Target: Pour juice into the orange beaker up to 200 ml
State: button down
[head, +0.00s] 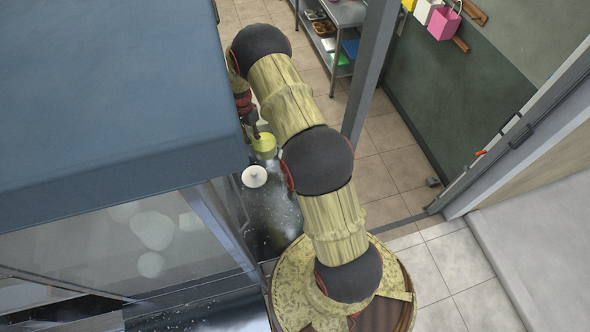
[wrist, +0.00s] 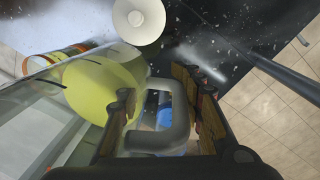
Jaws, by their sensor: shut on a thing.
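My gripper (wrist: 166,96) is shut on the grey handle (wrist: 164,140) of a clear jug. Yellow-green juice (wrist: 103,88) shows inside the jug, left of the fingers in the wrist view. The juice also shows as a yellow-green patch (head: 265,144) in the head view, just below my gripper, which is partly hidden by the blue-grey top. Orange and green bands (wrist: 62,54) show at the upper left of the wrist view, partly behind the jug. They may belong to the orange beaker, but I cannot tell. No volume marks are readable.
A white round thing (head: 254,176) stands close to the jug on the dark, speckled surface (head: 272,215); it also shows in the wrist view (wrist: 138,20). A large blue-grey top (head: 110,95) blocks the left. A grey post (head: 370,75) stands right of my arm. Tiled floor lies beyond.

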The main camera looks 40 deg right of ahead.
jog(key=shift+s+r, duration=0.1)
jog(key=shift+r, duration=0.15)
jog(key=shift+r, duration=1.35)
